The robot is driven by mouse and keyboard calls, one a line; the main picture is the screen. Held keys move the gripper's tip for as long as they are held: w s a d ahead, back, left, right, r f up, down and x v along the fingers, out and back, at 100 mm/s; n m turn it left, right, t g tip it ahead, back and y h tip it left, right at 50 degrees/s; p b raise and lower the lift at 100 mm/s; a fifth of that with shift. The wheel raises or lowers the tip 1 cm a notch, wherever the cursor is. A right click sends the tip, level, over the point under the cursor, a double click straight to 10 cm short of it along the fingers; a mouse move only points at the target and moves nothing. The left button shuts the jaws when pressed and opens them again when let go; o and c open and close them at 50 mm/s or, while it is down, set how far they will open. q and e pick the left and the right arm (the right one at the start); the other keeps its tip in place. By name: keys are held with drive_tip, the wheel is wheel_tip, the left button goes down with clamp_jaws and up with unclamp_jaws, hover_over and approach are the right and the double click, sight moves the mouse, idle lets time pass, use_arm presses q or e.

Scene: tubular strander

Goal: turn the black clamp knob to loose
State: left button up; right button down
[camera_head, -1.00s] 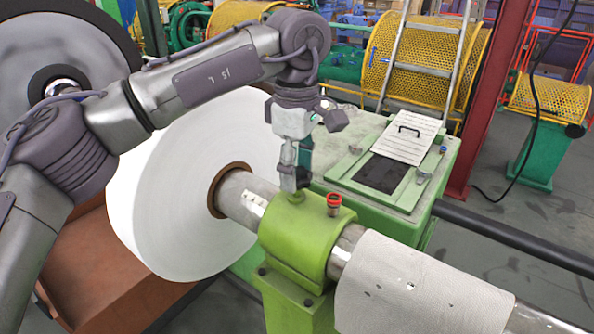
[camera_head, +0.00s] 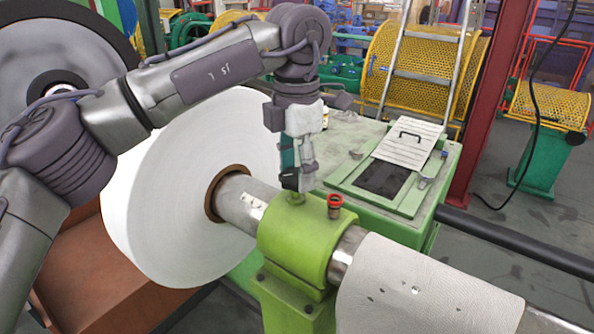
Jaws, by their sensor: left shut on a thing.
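The green clamp block (camera_head: 291,244) sits around the steel shaft (camera_head: 240,202) on a green stand. My left gripper (camera_head: 297,184) points straight down over the block's top, at a small green boss (camera_head: 296,199). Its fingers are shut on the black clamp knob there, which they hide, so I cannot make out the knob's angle. A red-topped fitting (camera_head: 335,203) stands on the block just right of the fingers, apart from them. My right gripper is not in view.
A large white roll (camera_head: 165,190) is on the shaft to the left, and a pale sleeve (camera_head: 420,295) is to the right. Behind stands a green cabinet (camera_head: 452,165) with a paper sheet (camera_head: 408,142) and a dark panel. A black bar (camera_head: 515,250) runs right.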

sight(296, 173)
use_arm(q)
drive_tip(key=n+b, duration=0.1)
drive_tip(key=n, duration=0.5)
drive_tip(key=shift+n, duration=0.3)
idle(0.4)
drive_tip(key=o, duration=1.2)
drive_tip(key=shift+c, duration=0.2)
drive_tip(key=shift+r, duration=0.15)
wheel_tip(296, 173, up, 12)
drive_tip(key=shift+f, duration=0.2)
